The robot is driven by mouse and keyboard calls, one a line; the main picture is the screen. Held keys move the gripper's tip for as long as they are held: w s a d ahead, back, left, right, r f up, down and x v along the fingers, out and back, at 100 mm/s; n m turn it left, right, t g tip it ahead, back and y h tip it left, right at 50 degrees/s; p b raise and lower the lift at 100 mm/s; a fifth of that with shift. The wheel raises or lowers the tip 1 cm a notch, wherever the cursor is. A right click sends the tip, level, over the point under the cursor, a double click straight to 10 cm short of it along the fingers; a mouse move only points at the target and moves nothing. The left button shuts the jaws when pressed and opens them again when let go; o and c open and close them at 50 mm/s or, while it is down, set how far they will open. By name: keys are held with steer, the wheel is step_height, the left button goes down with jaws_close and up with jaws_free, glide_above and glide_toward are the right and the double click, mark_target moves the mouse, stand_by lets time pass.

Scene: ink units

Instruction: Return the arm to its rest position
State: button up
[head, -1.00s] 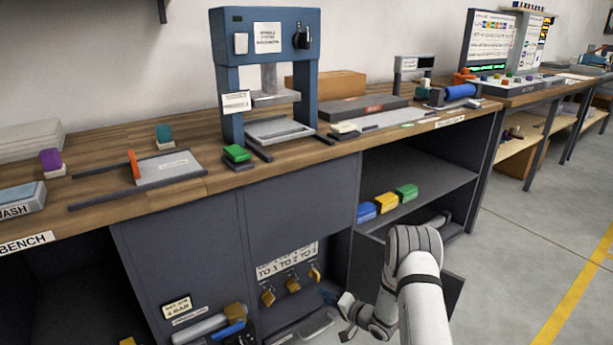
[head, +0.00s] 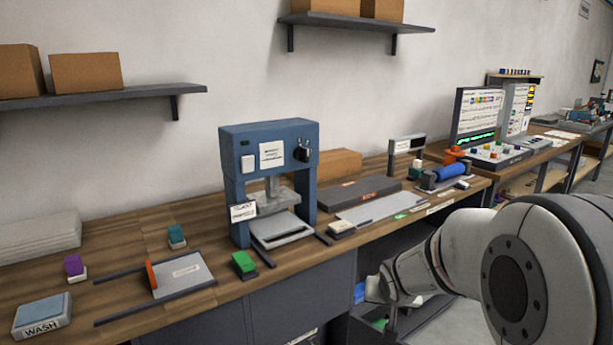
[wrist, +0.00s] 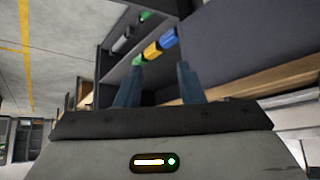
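My gripper (wrist: 157,82) shows in the wrist view with its two dark blue-grey fingers apart and nothing between them. It is open and empty. In the head view my white arm fills the lower right, with its wrist end low in front of the bench cabinet; the fingertips cannot be made out clearly there. The wrist view shows the cabinet shelf beyond the fingers, with a yellow block (wrist: 153,50), a blue block (wrist: 168,39) and a green block partly visible.
The wooden workbench (head: 110,255) carries a blue press (head: 268,138), a wash pad (head: 42,315), a green-topped block (head: 243,263) and a blue roller (head: 450,172). Wall shelves (head: 110,95) hang above. Open floor (wrist: 50,60) shows left in the wrist view.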

steer(key=s+a+r+g+p, duration=0.1)
steer(key=s+r, duration=0.3)
steer(key=s, duration=0.4)
steer(key=s+a+r+n+g+p, duration=0.1)
steer(key=s+r+p, duration=0.3)
steer(key=s, duration=0.4)
steer(key=s+a+r+n+g+y+p, duration=0.1)
steer(key=s+r+g+p, duration=0.1)
steer(key=s+r, duration=0.4)
steer(key=shift+s+a+r+g+p, duration=0.15)
steer(key=shift+s+r+g+p, duration=0.15)
steer(key=shift+s+p, duration=0.6)
steer(key=shift+s, duration=0.15)
